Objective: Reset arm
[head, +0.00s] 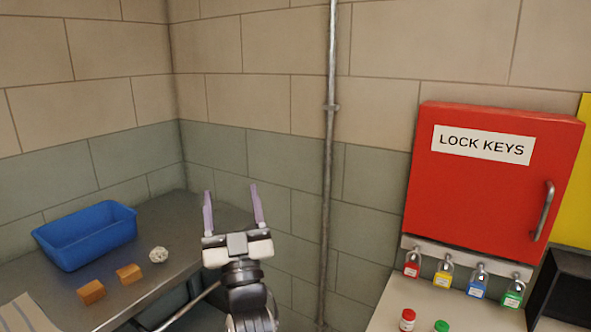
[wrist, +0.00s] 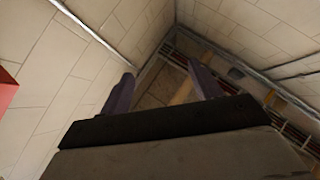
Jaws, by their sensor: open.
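My gripper (head: 232,207) is raised in the middle of the head view, in front of the room's corner, with its fingers pointing up. The two purple fingers stand wide apart and nothing is between them. In the wrist view my gripper (wrist: 163,88) shows both fingers apart against the upper walls and ceiling pipes. It touches nothing that I can see.
A grey table (head: 190,243) at left holds a blue bin (head: 88,236), two wooden blocks (head: 92,291) and a pale ball (head: 158,254). A red LOCK KEYS cabinet (head: 490,185) is at right, above several coloured padlocks (head: 443,274). A vertical pipe (head: 329,150) runs between.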

